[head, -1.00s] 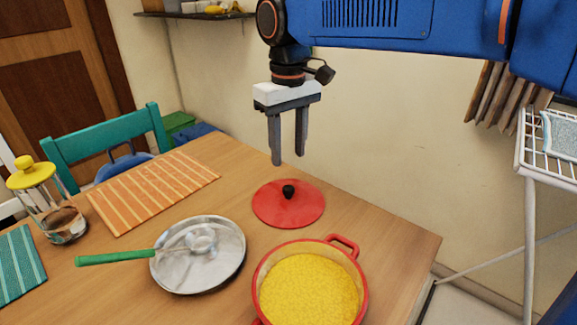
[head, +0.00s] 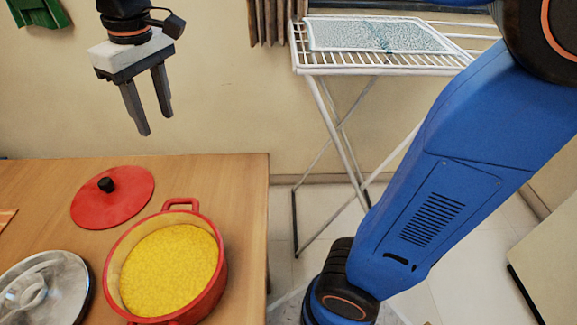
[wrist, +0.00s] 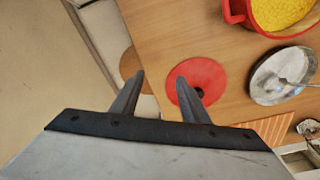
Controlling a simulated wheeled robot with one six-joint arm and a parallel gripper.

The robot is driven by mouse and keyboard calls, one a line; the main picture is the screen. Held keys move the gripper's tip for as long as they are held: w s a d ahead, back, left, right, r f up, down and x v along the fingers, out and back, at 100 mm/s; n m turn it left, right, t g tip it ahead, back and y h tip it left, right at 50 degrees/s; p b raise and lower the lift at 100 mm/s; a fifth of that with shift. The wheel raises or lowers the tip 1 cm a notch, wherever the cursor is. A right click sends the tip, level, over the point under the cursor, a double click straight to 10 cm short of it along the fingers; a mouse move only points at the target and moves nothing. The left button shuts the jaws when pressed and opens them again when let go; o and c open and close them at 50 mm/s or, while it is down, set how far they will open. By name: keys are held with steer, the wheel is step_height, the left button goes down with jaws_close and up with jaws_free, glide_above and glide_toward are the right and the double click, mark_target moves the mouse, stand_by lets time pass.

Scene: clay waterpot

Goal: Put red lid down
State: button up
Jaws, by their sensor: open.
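The red lid (head: 113,197) with a black knob lies flat on the wooden table, behind and left of the red pot. It also shows in the wrist view (wrist: 203,78), partly covered by one finger. My gripper (head: 152,118) is open and empty, and hangs in the air above the table's far edge, clear of the lid. In the wrist view both fingers of my gripper (wrist: 160,85) stand apart with nothing between them. The red pot (head: 214,280) stands uncovered, filled with something yellow.
A white drying rack (head: 330,75) with a patterned cloth (head: 385,38) stands at the right against the wall. Bare table lies around the red lid.

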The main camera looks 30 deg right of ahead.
steer(key=s+d+f+m+t, duration=0.1)
steer(key=s+d+f+m, duration=0.1)
steer(key=s+d+f, duration=0.3)
steer(key=s+d+f+m+t, duration=0.1)
steer(key=s+d+f, duration=0.4)
steer(key=d, duration=0.6)
steer(key=s+d+f+m+t, duration=0.1)
steer(key=s+d+f+m, duration=0.2)
steer(key=s+d+f, duration=0.2)
steer(key=d, duration=0.3)
steer(key=shift+f+m+t+h, duration=0.2)
steer(key=shift+m+t+h, duration=0.1)
steer(key=shift+m+h, duration=0.1)
